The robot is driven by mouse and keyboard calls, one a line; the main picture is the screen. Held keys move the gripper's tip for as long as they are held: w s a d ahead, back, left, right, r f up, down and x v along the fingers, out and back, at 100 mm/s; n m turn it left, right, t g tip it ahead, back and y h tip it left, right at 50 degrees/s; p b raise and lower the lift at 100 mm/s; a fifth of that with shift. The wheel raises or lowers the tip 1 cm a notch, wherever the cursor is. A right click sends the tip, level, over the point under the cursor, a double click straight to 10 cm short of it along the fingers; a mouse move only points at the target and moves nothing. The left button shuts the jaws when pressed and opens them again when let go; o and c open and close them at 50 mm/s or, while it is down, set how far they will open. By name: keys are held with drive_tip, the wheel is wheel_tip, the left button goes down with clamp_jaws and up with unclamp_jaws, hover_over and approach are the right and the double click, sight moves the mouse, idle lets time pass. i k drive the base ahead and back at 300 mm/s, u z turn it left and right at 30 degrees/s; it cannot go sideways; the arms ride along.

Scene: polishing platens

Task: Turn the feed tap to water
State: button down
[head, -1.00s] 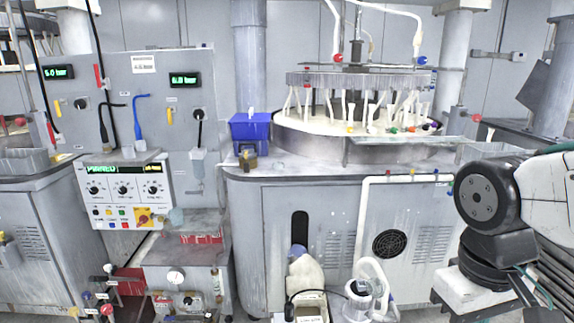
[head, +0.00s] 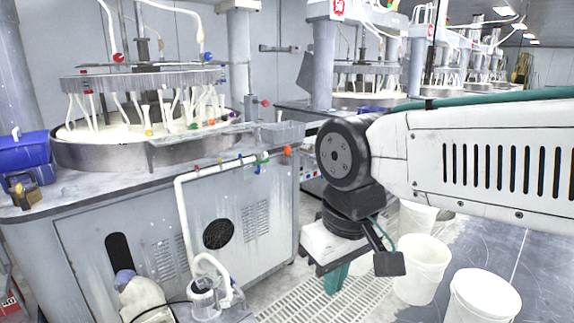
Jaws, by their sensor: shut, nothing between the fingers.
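A white pipe (head: 178,215) runs up the front of the near polishing machine and along under its worktop edge in the head view. My arm crosses the right side, to the right of the pipe.
The near machine (head: 80,240) fills the left, with a blue box (head: 22,152) and a brass padlock (head: 24,190) on it. A pump jug (head: 203,300) stands at its foot. White buckets (head: 422,268) stand lower right, beside a floor grating (head: 325,295). More machines stand behind.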

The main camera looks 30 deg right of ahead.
sight(261, 162)
drive_tip(key=z, duration=0.3)
drive_tip(key=k, duration=0.4)
drive_tip(key=z, duration=1.35)
drive_tip(key=i, duration=1.75)
drive_tip(key=u, duration=0.65)
drive_tip(key=i, duration=0.6)
drive_tip(key=u, duration=1)
drive_tip(key=i, duration=0.3)
drive_tip(key=u, duration=0.3)
